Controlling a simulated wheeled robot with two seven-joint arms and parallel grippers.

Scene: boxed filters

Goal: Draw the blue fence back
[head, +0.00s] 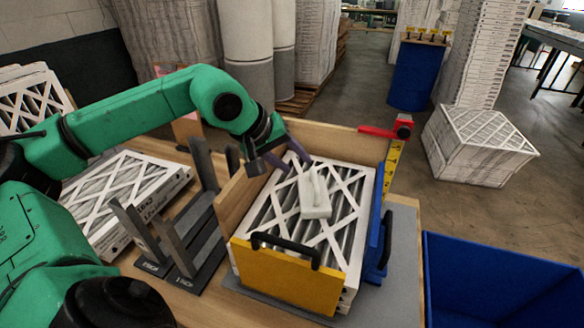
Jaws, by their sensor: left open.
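The blue fence (375,228) stands upright along the right side of the filter stack, with a black handle (386,240) on its outer face. It is seen nearly edge-on. The white-framed filters (272,212) lie stacked inside a wooden-walled fixture (236,192). A yellow fence (285,279) with a black handle stands at the stack's front. A white block with a grip (315,196) lies on the top filter. My left gripper (291,163) is open and empty above the stack's back left part, away from the blue fence. My right gripper is not in view.
A red clamp-like piece (390,131) sits at the fixture's back right corner, above a yellow scale (392,165). Grey upright slots (165,238) and another filter (125,195) are at left. A blue bin (500,275) stands at right.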

